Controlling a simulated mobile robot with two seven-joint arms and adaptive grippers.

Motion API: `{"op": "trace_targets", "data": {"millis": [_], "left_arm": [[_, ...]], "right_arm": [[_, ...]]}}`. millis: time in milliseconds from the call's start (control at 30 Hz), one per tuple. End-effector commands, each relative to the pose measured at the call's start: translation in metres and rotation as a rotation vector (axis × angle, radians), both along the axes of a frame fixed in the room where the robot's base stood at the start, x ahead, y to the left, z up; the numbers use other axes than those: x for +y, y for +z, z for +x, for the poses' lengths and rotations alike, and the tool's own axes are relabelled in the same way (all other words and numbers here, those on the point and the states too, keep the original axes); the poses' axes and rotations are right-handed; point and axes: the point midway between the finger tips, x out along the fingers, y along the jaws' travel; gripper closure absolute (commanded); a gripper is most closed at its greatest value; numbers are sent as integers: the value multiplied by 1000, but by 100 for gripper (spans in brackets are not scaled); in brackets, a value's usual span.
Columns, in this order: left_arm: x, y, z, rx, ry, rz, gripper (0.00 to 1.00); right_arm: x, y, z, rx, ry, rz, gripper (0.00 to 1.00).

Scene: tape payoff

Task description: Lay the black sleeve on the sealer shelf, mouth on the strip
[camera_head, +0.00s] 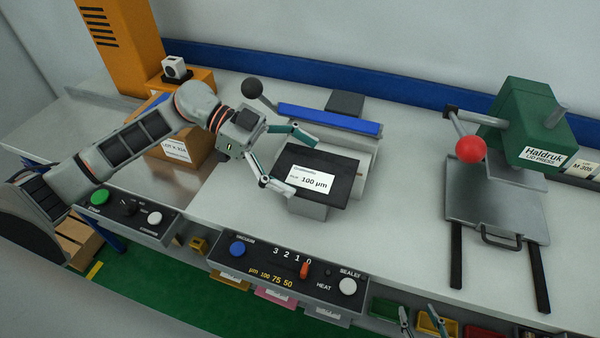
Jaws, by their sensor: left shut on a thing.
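The black sleeve (338,170), a flat dark rectangle with a white "100 µm" label, is held level at the sealer (367,158). My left gripper (300,168) is shut on its left side, one finger at the far corner and one at the near corner. The grey shelf (308,208) shows below the sleeve's near edge; the sleeve covers most of it. I cannot tell whether the sleeve touches the shelf or hangs just above. The sealer's blue bar (330,119) is behind it; the strip is hidden. My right gripper (420,312) shows only its fingertips, apart and empty, at the bottom edge.
A black ball-ended lever (252,89) stands left of the blue bar. A control panel (288,268) runs along the front edge. The green lid press (532,125) with a red ball (470,150) stands at right. The bench between sealer and press is clear.

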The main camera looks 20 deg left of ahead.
Motion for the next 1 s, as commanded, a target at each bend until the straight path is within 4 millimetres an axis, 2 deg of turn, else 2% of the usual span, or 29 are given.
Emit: {"op": "trace_targets", "data": {"millis": [300, 667, 700, 1000], "left_arm": [[0, -33, 0, 2, 0, -2, 34], [0, -37, 0, 1, 0, -1, 34], [0, -38, 0, 2, 1, 0, 2], [0, -37, 0, 1, 0, 0, 0]], "right_arm": [[0, 2, 0, 0, 0, 0, 60], [0, 1, 0, 1, 0, 0, 60], [0, 1, 0, 1, 0, 0, 60], [0, 1, 0, 1, 0, 0, 60]]}}
